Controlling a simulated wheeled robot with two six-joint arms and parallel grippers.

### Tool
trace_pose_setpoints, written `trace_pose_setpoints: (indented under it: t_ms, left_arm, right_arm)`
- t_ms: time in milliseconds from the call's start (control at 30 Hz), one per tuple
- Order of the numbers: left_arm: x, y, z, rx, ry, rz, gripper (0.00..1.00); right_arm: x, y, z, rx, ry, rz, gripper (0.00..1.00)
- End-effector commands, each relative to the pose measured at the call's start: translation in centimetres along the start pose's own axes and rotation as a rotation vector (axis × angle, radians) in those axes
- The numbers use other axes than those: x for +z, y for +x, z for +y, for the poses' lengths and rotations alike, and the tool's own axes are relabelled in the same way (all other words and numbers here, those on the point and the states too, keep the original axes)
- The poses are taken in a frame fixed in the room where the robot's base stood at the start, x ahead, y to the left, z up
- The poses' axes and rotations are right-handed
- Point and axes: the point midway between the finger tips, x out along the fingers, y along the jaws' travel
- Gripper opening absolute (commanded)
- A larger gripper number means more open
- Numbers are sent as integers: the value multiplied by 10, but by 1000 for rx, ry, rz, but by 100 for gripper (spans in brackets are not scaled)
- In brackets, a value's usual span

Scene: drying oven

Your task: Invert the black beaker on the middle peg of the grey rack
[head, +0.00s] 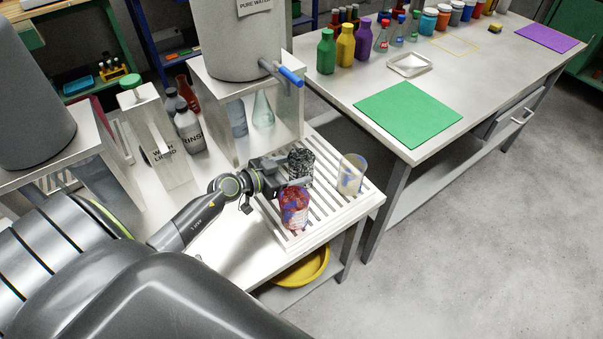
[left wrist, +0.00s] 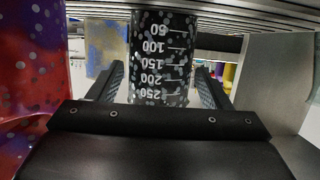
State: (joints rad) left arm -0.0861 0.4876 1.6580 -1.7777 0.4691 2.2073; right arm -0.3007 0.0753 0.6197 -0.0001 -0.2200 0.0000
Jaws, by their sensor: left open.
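The black speckled beaker (head: 301,167) stands on a slatted draining surface (head: 318,212). In the left wrist view the beaker (left wrist: 163,55) shows its white scale, with the 50 mark at the slatted end, so it looks upright. My left gripper (head: 284,170) reaches it from the left. Its open fingers (left wrist: 162,88) lie on either side of the beaker, with a gap showing at each side. I cannot make out a grey rack with pegs. My right gripper is not in view.
Bottles (head: 188,131) stand left. A green mat (head: 408,115) lies on the other table.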

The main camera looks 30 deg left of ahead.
Motion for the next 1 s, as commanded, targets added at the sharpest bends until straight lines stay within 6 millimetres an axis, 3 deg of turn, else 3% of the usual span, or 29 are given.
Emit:
trace_pose_setpoints:
  t_ms: [333,600,833,1000]
  left_arm:
    - [0,9,0,0,1,-1,71]
    - [0,9,0,0,1,-1,35]
    - [-3,8,0,0,2,-1,35]
    - [-22,2,0,1,4,0,35]
  right_arm:
    - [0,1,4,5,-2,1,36]
    - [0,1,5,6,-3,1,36]
    - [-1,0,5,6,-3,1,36]
    - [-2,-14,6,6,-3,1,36]
